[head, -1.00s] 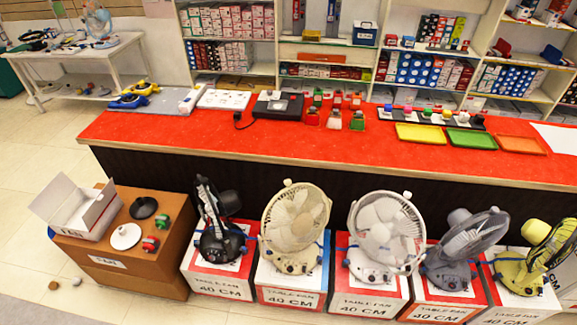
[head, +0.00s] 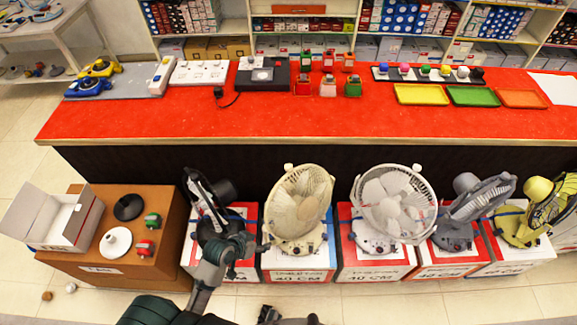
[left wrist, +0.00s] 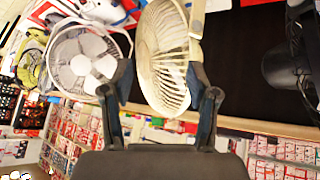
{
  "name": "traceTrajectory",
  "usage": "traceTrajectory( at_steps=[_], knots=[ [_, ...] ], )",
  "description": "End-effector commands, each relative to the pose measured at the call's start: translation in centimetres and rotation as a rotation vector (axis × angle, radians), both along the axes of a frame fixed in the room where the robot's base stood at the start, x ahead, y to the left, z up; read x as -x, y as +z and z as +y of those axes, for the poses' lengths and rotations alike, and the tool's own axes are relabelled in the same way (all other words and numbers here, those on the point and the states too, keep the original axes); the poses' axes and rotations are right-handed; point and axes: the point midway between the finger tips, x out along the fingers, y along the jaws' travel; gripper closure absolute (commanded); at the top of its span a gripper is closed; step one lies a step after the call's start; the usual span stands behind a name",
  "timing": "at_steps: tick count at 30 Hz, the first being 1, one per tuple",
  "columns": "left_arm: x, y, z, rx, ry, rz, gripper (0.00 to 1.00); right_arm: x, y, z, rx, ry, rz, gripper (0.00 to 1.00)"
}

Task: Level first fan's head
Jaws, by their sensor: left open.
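Five table fans stand in a row on boxes. The black fan (head: 204,196) at the left end has its head turned edge-on and tilted; my left arm covers part of its base. Beside it are a cream fan (head: 300,195), a white fan (head: 394,204), a grey fan (head: 478,197) and a yellow fan (head: 545,208). My left gripper (head: 250,256) is open and empty, in front of the black and cream fans. In the left wrist view the cream fan (left wrist: 165,55) shows beyond the spread fingers (left wrist: 162,90). A dark part, possibly my right gripper (head: 268,314), shows at the bottom edge.
A red-topped counter (head: 300,125) runs behind the fans, with switches, plugs and trays on it. A brown box (head: 165,235) stands left of the fans, with an open white carton (head: 50,218) and small items on it. The floor in front is mostly clear.

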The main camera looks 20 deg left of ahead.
Motion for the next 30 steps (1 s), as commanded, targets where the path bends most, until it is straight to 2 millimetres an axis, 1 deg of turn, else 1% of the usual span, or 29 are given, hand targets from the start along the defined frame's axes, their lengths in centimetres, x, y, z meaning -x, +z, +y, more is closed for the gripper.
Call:
traceTrajectory(
  at_steps=[1, 2, 3, 5, 6, 9, 12, 13, 16, 20, 27, 30],
  knots=[
    [-2.3, 1.1, 0.5, 0.038, 0.003, -0.057, 0.41, 0.0, 0.0, 0.1, -0.002, 0.0, 0.0, 0.6],
    [-3.6, 1.8, 0.7, 0.066, 0.004, -0.089, 0.41, 0.0, 0.0, 0.2, -0.003, 0.0, 0.0, 0.6],
    [-5.3, 2.9, 1.1, 0.101, 0.009, -0.136, 0.41, 0.0, 0.0, 0.4, -0.005, 0.001, -0.001, 0.6],
    [-7.7, 4.5, 1.7, 0.155, 0.02, -0.203, 0.41, -0.1, 0.0, 0.7, -0.009, 0.0, -0.003, 0.6],
    [-9.3, 5.6, 2.2, 0.191, 0.028, -0.249, 0.41, -0.3, 0.1, 0.9, -0.011, 0.0, -0.005, 0.6],
    [-12.7, 8.5, 3.8, 0.272, 0.058, -0.354, 0.41, -0.6, 0.2, 1.3, -0.017, 0.0, -0.011, 0.6],
    [-14.7, 10.6, 4.8, 0.329, 0.081, -0.423, 0.41, -1.0, 0.2, 1.6, -0.021, -0.002, -0.016, 0.6],
    [-15.1, 10.9, 4.9, 0.337, 0.085, -0.434, 0.41, -1.1, 0.3, 1.6, -0.021, -0.002, -0.017, 0.6],
    [-16.2, 11.0, 4.7, 0.35, 0.092, -0.448, 0.41, -1.2, 0.3, 1.6, -0.022, -0.003, -0.02, 0.6],
    [-18.0, 10.2, 3.7, 0.353, 0.09, -0.447, 0.41, -1.5, 0.4, 1.5, -0.02, -0.002, -0.022, 0.6],
    [-22.8, 8.0, 1.4, 0.353, 0.09, -0.444, 0.41, -2.0, 0.7, 0.4, -0.004, 0.0, -0.02, 0.6],
    [-24.8, 7.1, 0.5, 0.353, 0.091, -0.443, 0.41, -2.2, 1.2, 0.9, -0.01, -0.005, -0.017, 0.6]
  ],
)
